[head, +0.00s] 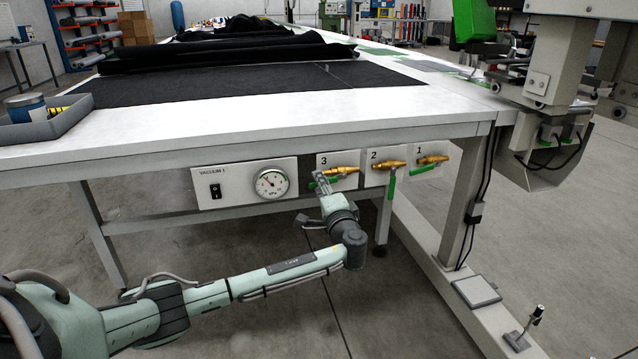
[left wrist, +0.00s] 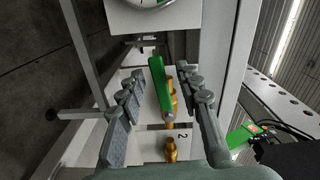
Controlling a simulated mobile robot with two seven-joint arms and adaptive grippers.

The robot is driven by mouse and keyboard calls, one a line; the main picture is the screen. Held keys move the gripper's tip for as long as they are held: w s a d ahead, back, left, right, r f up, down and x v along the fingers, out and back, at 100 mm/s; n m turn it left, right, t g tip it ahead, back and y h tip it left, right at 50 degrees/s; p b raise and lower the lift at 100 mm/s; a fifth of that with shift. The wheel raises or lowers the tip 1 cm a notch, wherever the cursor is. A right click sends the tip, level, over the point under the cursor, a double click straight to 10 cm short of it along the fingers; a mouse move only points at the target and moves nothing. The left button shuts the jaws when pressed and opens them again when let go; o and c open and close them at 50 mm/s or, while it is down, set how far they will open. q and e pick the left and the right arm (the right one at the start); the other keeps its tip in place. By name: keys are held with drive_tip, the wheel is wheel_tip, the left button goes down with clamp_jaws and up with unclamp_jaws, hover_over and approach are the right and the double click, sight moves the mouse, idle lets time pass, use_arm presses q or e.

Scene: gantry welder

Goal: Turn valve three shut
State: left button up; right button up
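Valve 3 is a brass valve (head: 343,170) with a green handle on the panel marked 3, under the table's front edge. In the left wrist view its green handle (left wrist: 159,82) lies roughly along the brass body, slightly tilted. My left gripper (head: 321,181) is at this valve and partly hides the handle in the head view. In the left wrist view the left gripper (left wrist: 163,92) is open, one finger on each side of the handle, with visible gaps. My right gripper is not in view.
Valve 2 (head: 388,164) is close on the right, its green handle (head: 391,187) hanging down. Valve 1 (head: 432,160) has its handle along the pipe. A vacuum panel with a gauge (head: 272,184) is to the left. The table edge (head: 240,149) runs above; a table leg stands right.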

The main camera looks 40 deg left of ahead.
use_arm(q)
drive_tip(key=shift+x, duration=0.95)
drive_tip(key=shift+d, duration=0.1)
drive_tip(key=shift+c, duration=0.4)
clamp_jaws()
